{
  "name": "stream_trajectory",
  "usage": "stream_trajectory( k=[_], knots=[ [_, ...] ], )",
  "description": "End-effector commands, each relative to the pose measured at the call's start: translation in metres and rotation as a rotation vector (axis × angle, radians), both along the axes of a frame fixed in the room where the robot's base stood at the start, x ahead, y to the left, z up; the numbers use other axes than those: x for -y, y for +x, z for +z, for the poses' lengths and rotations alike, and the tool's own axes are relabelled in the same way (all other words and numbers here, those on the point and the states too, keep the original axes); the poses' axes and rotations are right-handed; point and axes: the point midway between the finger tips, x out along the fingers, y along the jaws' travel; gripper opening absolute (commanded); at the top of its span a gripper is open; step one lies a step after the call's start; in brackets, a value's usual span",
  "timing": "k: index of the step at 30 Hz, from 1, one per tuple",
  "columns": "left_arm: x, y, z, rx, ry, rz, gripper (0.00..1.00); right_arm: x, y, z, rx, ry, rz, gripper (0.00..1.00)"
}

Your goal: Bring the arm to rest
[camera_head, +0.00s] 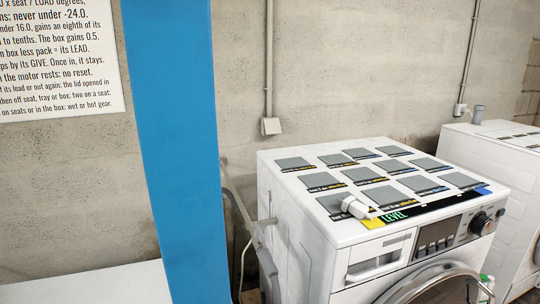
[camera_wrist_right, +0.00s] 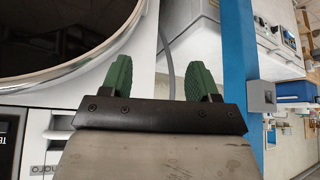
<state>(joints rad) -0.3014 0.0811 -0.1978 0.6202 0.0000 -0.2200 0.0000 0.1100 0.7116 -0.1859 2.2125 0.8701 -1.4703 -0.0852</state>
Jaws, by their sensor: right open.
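My right gripper (camera_wrist_right: 159,76) shows in the right wrist view with its two green finger pads apart and nothing between them. A round dark door with a pale rim fills the upper left of that view, beside the left finger. No gripper shows in the head view, and my left gripper is in neither view. In the head view a white washing machine (camera_head: 285,236) stands at the right of centre. Rows of grey square pads cover its top. A small white piece (camera_head: 357,208) lies at the front left pad, near the LEVEL label.
A blue post (camera_head: 178,140) stands left of the machine. A printed sign (camera_head: 58,60) hangs on the grey block wall. Another white machine (camera_head: 480,150) stands at the right. A bare white surface (camera_head: 90,285) is at the lower left. A bent pipe (camera_head: 243,210) runs beside the machine.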

Motion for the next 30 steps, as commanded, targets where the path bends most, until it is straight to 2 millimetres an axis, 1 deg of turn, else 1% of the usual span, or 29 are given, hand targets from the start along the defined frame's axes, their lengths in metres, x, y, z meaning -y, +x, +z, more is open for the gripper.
stream_trajectory(
  k=[1, 3, 6, 9, 12, 20, 22, 26, 29, 30],
  knots=[
    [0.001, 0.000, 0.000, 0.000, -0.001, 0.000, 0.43, -0.015, -0.021, -0.023, -0.028, 0.009, -0.030, 0.61],
    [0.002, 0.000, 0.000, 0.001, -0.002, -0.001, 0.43, -0.026, -0.045, -0.046, -0.050, 0.001, -0.088, 0.61],
    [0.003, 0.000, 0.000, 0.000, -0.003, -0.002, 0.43, -0.034, -0.075, -0.067, -0.080, -0.017, -0.180, 0.61],
    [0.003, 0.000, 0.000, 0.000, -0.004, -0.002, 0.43, -0.037, -0.102, -0.080, -0.112, -0.037, -0.263, 0.61],
    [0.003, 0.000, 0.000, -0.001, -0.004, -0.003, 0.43, -0.037, -0.125, -0.088, -0.142, -0.060, -0.343, 0.61],
    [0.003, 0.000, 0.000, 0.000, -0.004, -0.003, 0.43, -0.031, -0.179, -0.099, -0.227, -0.131, -0.531, 0.61],
    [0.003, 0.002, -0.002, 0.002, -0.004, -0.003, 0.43, -0.030, -0.172, -0.119, -0.229, -0.140, -0.527, 0.61],
    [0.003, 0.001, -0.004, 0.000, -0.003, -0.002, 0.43, -0.031, -0.164, -0.153, -0.241, -0.144, -0.522, 0.61],
    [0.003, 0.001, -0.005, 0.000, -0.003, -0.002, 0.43, -0.032, -0.160, -0.183, -0.252, -0.147, -0.519, 0.61],
    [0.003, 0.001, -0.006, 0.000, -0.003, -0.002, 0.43, -0.033, -0.159, -0.196, -0.257, -0.148, -0.518, 0.61]
  ],
)
